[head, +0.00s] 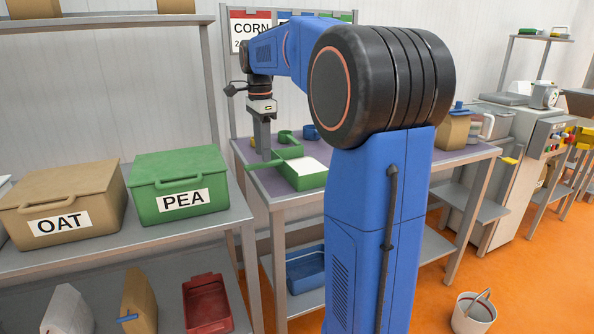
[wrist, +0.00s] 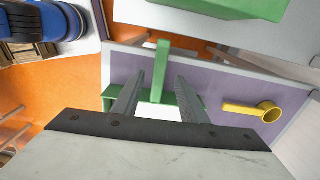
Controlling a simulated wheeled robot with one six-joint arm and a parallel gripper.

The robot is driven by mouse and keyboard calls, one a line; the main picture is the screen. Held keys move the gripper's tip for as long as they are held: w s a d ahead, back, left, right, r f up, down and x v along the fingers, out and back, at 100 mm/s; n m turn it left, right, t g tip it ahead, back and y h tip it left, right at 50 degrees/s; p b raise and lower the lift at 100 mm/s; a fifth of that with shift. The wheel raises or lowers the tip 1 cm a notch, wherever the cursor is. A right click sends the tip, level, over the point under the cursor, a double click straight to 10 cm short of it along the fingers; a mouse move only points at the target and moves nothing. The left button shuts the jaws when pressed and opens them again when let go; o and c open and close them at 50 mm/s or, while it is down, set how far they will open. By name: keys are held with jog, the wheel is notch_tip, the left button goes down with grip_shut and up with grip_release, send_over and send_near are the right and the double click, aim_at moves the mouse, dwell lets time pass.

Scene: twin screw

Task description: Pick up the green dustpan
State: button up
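The green dustpan (head: 306,180) lies on the purple-topped table in the head view, with a pale inner face and its handle pointing left. In the wrist view its green handle (wrist: 161,72) runs between my two fingers, and its body is partly hidden behind them. My gripper (head: 264,158) points down at the handle's end in the head view. In the wrist view my gripper (wrist: 160,76) is open, with a gap on both sides of the handle. I cannot tell how far the fingertips are above the table.
A green scoop (head: 287,136) and a blue cup (head: 310,132) stand behind the dustpan. A yellow scoop (wrist: 265,111) lies to the right in the wrist view. The OAT box (head: 65,195) and PEA box (head: 180,180) sit on the shelf at left. A bucket (head: 472,314) is on the floor.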

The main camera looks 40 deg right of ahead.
aim_at(265, 167)
jog(key=shift+s+d+f, duration=0.1)
jog(key=shift+d+f, duration=0.05)
jog(key=shift+f, duration=3)
jog(key=shift+c, duration=0.3)
grip_shut()
